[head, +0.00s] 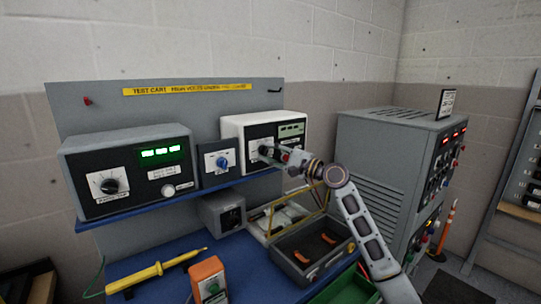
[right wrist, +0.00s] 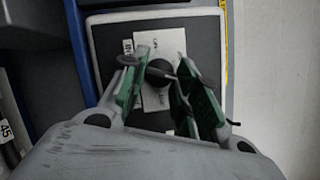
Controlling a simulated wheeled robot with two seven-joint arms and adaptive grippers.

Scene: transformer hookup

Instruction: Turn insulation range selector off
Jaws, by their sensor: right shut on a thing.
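The insulation range selector is a round black knob (right wrist: 160,72) on a white label plate, on the dark front panel of the white instrument box (head: 236,121). In the head view the knob is mostly hidden by my right gripper (head: 268,152), which reaches in from the right. In the right wrist view my right gripper (right wrist: 170,88) has its green-padded fingers on either side of the knob and is shut on it. The knob's pointer and the label text are too small or covered to read. My left gripper is not in view.
A blue knob box (head: 217,162) and a grey meter (head: 125,168) with a lit green display stand left on the blue shelf. Below are a yellow probe (head: 155,275), an orange handheld device (head: 208,283) and an open grey case (head: 320,250). A grey cabinet (head: 375,165) stands right.

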